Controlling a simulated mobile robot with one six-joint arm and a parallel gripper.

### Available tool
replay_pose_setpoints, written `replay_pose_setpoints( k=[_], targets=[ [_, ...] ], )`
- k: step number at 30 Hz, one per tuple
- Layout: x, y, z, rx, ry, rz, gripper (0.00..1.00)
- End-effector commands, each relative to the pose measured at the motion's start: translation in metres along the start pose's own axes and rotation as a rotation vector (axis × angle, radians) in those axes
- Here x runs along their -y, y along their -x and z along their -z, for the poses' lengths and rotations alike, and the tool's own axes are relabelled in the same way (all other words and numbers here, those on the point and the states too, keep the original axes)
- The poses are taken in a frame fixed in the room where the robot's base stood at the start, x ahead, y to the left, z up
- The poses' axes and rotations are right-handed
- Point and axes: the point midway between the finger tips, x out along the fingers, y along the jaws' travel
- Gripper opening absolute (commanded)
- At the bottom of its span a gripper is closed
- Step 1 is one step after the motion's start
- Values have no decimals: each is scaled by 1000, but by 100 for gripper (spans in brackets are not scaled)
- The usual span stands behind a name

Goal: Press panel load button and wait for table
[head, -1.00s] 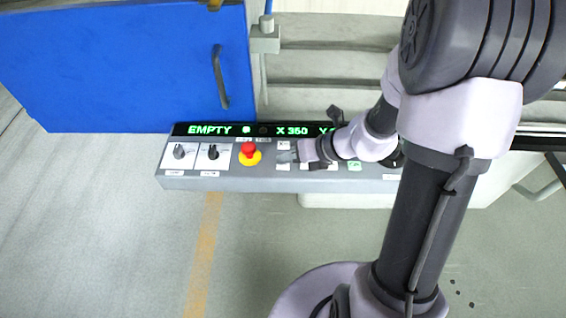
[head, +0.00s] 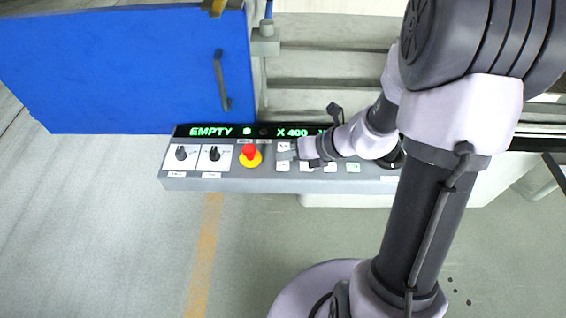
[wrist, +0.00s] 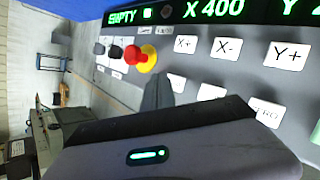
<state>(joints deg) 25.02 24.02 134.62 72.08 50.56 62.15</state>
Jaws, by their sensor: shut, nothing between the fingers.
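The grey control panel (head: 230,183) runs across the middle of the head view. Its display (head: 210,131) reads EMPTY and X 400 in green; the wrist view shows the same display (wrist: 214,9) with a Y value cut off. White buttons include X+ (wrist: 184,45), X- (wrist: 227,48), Y+ (wrist: 287,55) and a partly hidden ZERO (wrist: 267,113). I cannot make out a load button. My gripper (head: 291,154) is shut and empty at the left end of the button group. In the wrist view its finger hides part of the panel below X+; contact is unclear.
A red emergency stop on a yellow base (head: 250,155) sits just left of my gripper. A blue door (head: 130,70) with a dark handle stands behind the panel. The floor in front is clear.

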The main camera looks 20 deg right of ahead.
Motion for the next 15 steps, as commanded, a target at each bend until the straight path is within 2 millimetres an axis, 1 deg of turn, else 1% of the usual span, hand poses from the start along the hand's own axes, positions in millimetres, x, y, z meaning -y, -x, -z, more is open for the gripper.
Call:
replay_pose_setpoints(
  k=[3, 9, 12, 15],
  targets=[
    [-8, 11, -8, 0, 0, 0, 0],
    [-18, 25, -18, 0, 0, 0, 0],
    [-23, 32, -23, 0, 0, 0, 0],
    [-25, 35, -25, 0, 0, 0, 0]
  ],
)
